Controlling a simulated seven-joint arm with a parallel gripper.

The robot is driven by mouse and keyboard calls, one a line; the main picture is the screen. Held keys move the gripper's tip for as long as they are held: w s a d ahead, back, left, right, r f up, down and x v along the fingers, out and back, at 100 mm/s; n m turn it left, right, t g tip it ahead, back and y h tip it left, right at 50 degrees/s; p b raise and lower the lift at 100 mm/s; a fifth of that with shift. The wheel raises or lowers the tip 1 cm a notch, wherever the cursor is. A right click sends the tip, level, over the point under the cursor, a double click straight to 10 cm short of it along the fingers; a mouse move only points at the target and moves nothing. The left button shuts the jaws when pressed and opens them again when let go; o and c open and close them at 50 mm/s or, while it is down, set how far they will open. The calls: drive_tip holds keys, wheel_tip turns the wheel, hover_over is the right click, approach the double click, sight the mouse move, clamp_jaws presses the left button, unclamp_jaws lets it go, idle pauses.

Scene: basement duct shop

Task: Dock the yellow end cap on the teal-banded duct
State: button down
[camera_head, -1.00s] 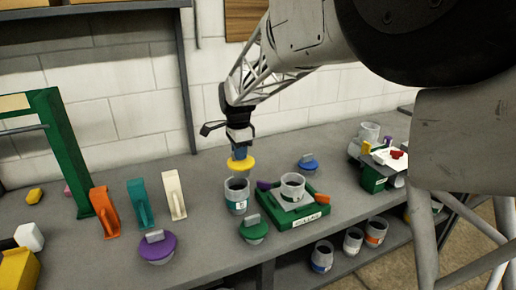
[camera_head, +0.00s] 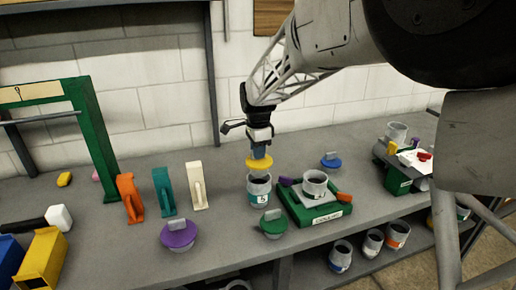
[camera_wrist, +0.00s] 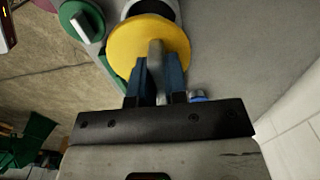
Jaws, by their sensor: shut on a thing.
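The yellow end cap (camera_head: 259,163) is a round disc with a grey upright tab. My gripper (camera_wrist: 157,72) has its blue fingers closed on that tab, and the yellow disc (camera_wrist: 122,42) faces the wrist camera. The teal-banded duct (camera_head: 259,192) is a short grey cylinder standing upright on the bench, with a white label on its band. The cap is over the duct's open mouth, close above the rim. I cannot tell whether they touch. In the wrist view the cap hides most of the duct.
A green cap (camera_head: 273,224) sits close at the duct's front right. A green stand (camera_head: 318,210) holding a grey duct is just to the right. A purple cap (camera_head: 178,235) and upright orange, teal and cream pieces (camera_head: 197,186) are to the left. A blue cap (camera_head: 331,160) is behind right.

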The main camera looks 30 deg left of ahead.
sight(258, 162)
drive_tip(key=shift+f, duration=2.2)
drive_tip(key=shift+f, duration=0.65)
idle(0.3)
drive_tip(key=c, duration=1.4)
unclamp_jaws()
drive_tip(key=shift+r, duration=0.2)
drive_tip(key=shift+r, duration=5.35)
drive_tip(key=shift+d, duration=0.15)
